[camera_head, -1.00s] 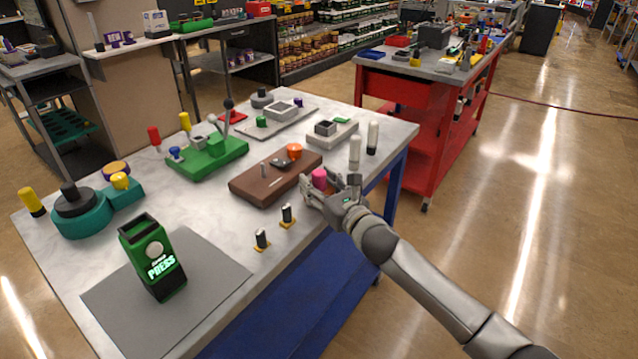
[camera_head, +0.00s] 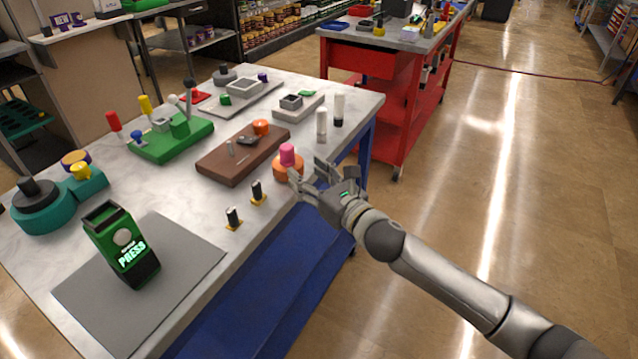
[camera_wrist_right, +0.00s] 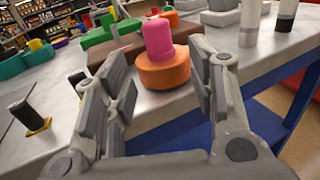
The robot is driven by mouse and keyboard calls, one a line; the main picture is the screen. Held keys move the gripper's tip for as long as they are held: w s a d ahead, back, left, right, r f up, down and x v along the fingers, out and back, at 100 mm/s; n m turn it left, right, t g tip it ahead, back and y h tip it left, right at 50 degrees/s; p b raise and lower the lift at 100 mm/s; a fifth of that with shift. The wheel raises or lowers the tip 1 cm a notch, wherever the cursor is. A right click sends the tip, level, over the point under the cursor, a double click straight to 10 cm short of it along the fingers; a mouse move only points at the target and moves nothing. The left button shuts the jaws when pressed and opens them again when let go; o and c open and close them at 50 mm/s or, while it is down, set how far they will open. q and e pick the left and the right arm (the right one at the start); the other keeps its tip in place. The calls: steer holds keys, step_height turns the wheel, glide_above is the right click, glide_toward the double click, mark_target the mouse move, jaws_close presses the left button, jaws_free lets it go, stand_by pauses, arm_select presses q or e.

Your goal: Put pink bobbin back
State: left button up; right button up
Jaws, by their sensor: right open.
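The pink bobbin (camera_head: 287,154) stands upright on a round orange base (camera_head: 288,171) near the table's front edge. In the right wrist view the pink bobbin (camera_wrist_right: 158,39) sits on top of the orange base (camera_wrist_right: 164,71), just beyond my fingers. My right gripper (camera_head: 309,180) is open and empty at the table's edge, in front of the orange base. In the right wrist view its two fingers (camera_wrist_right: 163,95) stand apart, with the base between and beyond their tips. My left gripper is not in view.
A brown block (camera_head: 242,153) with an orange knob lies behind the bobbin. Two white cylinders (camera_head: 321,124) stand to the right. Two small black pegs (camera_head: 257,192) on yellow plates are at the left. A green press box (camera_head: 122,246) stands on a grey mat (camera_head: 185,262).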

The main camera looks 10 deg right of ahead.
steer(key=shift+v, duration=1.7)
steer(key=w+d+f+m+h, duration=0.2)
steer(key=d+f+m+h, duration=0.25)
steer(key=f+m, duration=0.6)
steer(key=s+d+f+m+g+h, duration=0.1)
steer(key=s+d+f+m+g, duration=0.2)
steer(key=f, duration=0.7)
steer(key=s+d+f+m+g+h, duration=0.1)
steer(key=s+d+f+m, duration=0.35)
steer(key=f, duration=0.65)
steer(key=s+d+f+m+g+h, duration=0.25)
steer(key=s+f+m, duration=0.2)
steer(key=f, duration=0.55)
steer(key=s+d+f+m+g, duration=0.25)
steer(key=s+f+m, duration=0.45)
steer(key=s+f, duration=0.45)
steer(key=s+f+m+g, duration=0.1)
steer(key=s+f+m, duration=0.2)
steer(key=s, duration=0.7)
steer(key=s+f+m+g, duration=0.2)
steer(key=s+f+m, duration=0.1)
steer(key=s, duration=0.8)
steer(key=s+f+m+g, duration=0.2)
steer(key=s+f+m, duration=0.2)
steer(key=s, duration=0.6)
steer(key=shift+s+h, duration=0.3)
steer(key=shift+s, duration=0.1)
steer(key=shift+m, duration=0.25)
